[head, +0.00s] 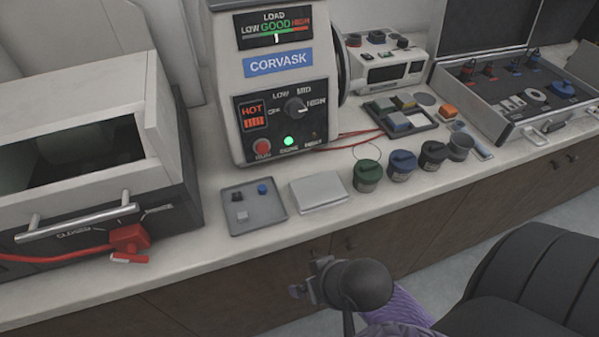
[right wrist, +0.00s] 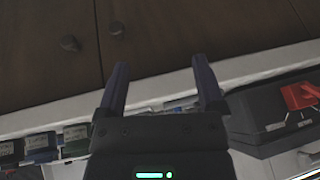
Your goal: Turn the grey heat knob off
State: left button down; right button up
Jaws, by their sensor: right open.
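The grey heat knob (head: 297,108) is on the dark front panel of the press (head: 272,75), between the labels OFF, LOW, MID and HIGH. Its pale pointer mark seems to lean up and right, but the exact setting is too small to tell. My right gripper (head: 305,289) is low in front of the counter's front edge, well below and apart from the knob. In the right wrist view the right gripper (right wrist: 160,78) is open and empty. My left gripper is not in view.
A box with a red lever (head: 130,238) is at left. An open case (head: 525,125) is at right. Thin red cables (head: 350,135) lie right of the press.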

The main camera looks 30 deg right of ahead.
aim_at(298, 112)
jog(key=w+d+r+m+t, duration=0.2)
jog(key=w+m, duration=0.1)
jog(key=m, duration=0.1)
jog(key=w+d+r+m+t, duration=0.2)
jog(key=w+r+m+t, duration=0.1)
jog(key=w+m, duration=0.1)
jog(key=w+d+r+m+t+y, duration=0.1)
jog(key=w+r+m+t, duration=0.1)
jog(key=w+m, duration=0.1)
jog(key=shift+w+d+r+m, duration=0.2)
jog(key=shift+d+m, duration=0.2)
jog(key=shift+m, duration=0.4)
jog(key=w+d+r+m+t+h, duration=0.2)
jog(key=w+d+r+m+t, duration=0.3)
jog(key=d+r+m, duration=0.4)
jog(key=shift+m+t, duration=0.4)
jog(key=shift+m, duration=0.1)
jog(key=w, duration=0.3)
jog(key=w+a+f+b, duration=0.1)
jog(key=w, duration=0.1)
jog(key=w+b, duration=0.1)
jog(key=w, duration=0.2)
jog(key=shift+w+a+f, duration=0.25)
jog(key=shift+w+a, duration=0.1)
jog(key=shift+a, duration=0.05)
grip_shut()
